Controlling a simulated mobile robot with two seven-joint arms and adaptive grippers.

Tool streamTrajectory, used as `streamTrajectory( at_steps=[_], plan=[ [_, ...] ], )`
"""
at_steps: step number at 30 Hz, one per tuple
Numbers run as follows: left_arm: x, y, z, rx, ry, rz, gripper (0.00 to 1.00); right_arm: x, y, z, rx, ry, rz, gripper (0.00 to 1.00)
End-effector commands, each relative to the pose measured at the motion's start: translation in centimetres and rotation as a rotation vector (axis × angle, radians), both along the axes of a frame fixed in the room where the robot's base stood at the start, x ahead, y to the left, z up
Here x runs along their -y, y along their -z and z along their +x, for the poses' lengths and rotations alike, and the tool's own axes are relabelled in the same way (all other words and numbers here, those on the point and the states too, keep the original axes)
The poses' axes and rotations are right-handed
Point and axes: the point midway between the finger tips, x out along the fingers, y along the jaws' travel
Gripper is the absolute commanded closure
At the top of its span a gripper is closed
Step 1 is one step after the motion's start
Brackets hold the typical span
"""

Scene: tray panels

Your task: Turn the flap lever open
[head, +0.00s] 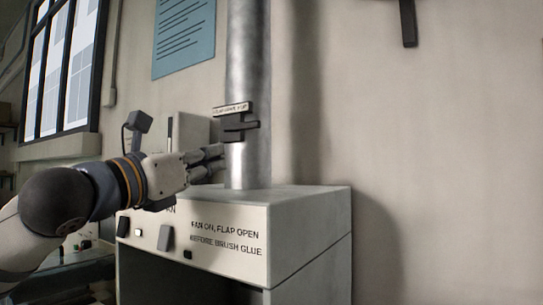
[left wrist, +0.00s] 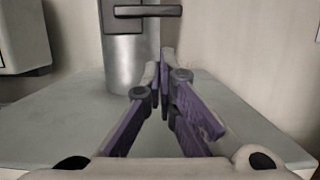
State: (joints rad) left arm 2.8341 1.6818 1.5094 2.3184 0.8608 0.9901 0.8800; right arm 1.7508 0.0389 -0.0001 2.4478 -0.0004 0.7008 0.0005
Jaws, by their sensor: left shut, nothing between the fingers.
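The flap lever (head: 240,126) is a dark bar on a dark mount on the upright metal pipe (head: 249,60). The bar lies about level, across the pipe. In the left wrist view the lever (left wrist: 147,11) shows at the top edge, above and beyond the fingers. My left gripper (head: 221,151) reaches in from the left, just below the lever and close to the pipe. Its fingers (left wrist: 163,60) are together at the tips with nothing between them. I cannot tell whether they touch the pipe; they look apart from the lever. My right gripper is not in view.
The pipe stands on a grey cabinet (head: 310,199) whose front reads "FAN ON, FLAP OPEN BEFORE BRUSH GLUE". A small label plate (head: 231,108) sits above the lever. Switches (head: 165,238) are on the cabinet front. A blue notice (head: 184,38) hangs behind. The space right of the pipe is clear.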

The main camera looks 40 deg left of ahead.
Motion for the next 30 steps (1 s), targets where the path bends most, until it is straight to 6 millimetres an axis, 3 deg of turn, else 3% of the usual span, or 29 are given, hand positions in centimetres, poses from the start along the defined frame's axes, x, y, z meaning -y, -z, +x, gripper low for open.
streamTrajectory(
  at_steps=[4,16,21,30],
  plan=[
    [-0.1,-0.2,1.3,-0.002,0.001,0.0,1.0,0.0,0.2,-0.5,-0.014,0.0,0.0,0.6],
    [-0.9,-1.9,8.5,-0.002,0.001,0.002,1.0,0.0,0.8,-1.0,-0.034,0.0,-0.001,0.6],
    [-1.0,-2.3,9.6,0.001,0.001,0.002,1.0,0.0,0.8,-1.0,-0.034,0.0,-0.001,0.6],
    [-1.1,-2.3,9.7,0.001,0.001,0.002,1.0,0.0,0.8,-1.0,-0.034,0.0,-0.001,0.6]
  ],
)
